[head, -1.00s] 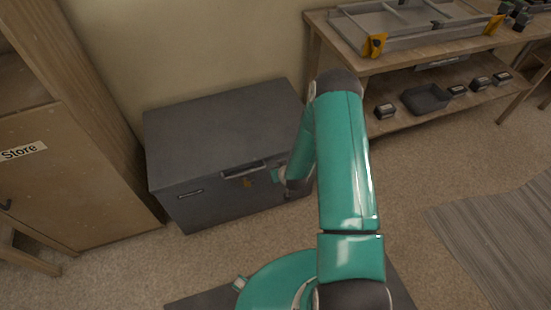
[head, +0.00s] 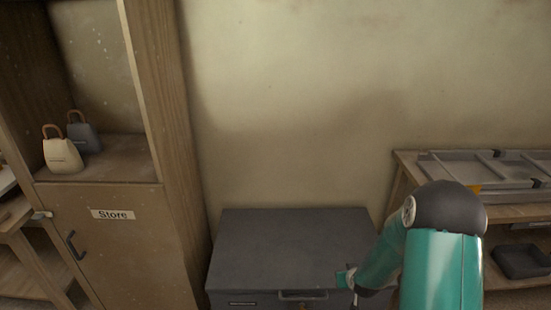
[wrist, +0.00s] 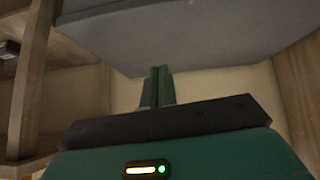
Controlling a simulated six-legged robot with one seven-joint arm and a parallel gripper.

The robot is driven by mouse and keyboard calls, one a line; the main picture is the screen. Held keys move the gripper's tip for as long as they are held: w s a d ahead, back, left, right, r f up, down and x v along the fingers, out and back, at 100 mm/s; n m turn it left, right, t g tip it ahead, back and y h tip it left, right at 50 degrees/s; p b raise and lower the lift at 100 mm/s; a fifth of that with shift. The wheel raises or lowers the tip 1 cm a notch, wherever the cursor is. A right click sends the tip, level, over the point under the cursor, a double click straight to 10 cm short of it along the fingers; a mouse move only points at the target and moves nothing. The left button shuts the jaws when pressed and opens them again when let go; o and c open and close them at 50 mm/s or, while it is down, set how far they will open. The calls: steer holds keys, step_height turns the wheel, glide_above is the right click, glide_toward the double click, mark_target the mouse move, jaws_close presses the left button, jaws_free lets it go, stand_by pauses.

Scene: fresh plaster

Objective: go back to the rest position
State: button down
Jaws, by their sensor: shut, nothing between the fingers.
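My teal arm reaches in from the lower right of the head view, with its dark rounded joint at the top. My gripper (head: 347,278) is partly visible at the front right of the grey chest (head: 290,245), just right of its front handle. Whether it touches the chest cannot be told. In the wrist view, my gripper's two green fingers (wrist: 161,86) stand together, shut with nothing between them. A large grey surface, likely the chest (wrist: 180,35), fills the top of that view.
A wooden cabinet (head: 120,235) labelled "Store" stands left, with a cream bag (head: 62,155) and a grey bag (head: 84,137) on its shelf. A workbench (head: 405,175) with a grey frame (head: 490,170) stands right, a dark tray (head: 522,262) on its lower shelf. The wall above the chest is bare.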

steer(key=s+a+r, duration=0.1)
steer(key=s+r, duration=0.2)
steer(key=r, duration=0.5)
steer(key=s+a+r+g, duration=0.1)
steer(key=s+a+r, duration=0.15)
steer(key=r, duration=0.65)
steer(key=s+a+r, duration=0.1)
steer(key=s+r, duration=0.3)
steer(key=r, duration=0.4)
steer(key=s+a+r, duration=0.2)
steer(key=s+r, duration=0.3)
steer(key=s, duration=0.5)
steer(key=s+a+r+g, duration=0.1)
steer(key=s+a+r, duration=0.1)
steer(key=s+r, duration=0.4)
steer(key=s, duration=0.3)
steer(key=shift+s+r+m+g, duration=0.15)
steer(key=shift+s+m+g, duration=0.15)
steer(key=shift+s+m, duration=0.1)
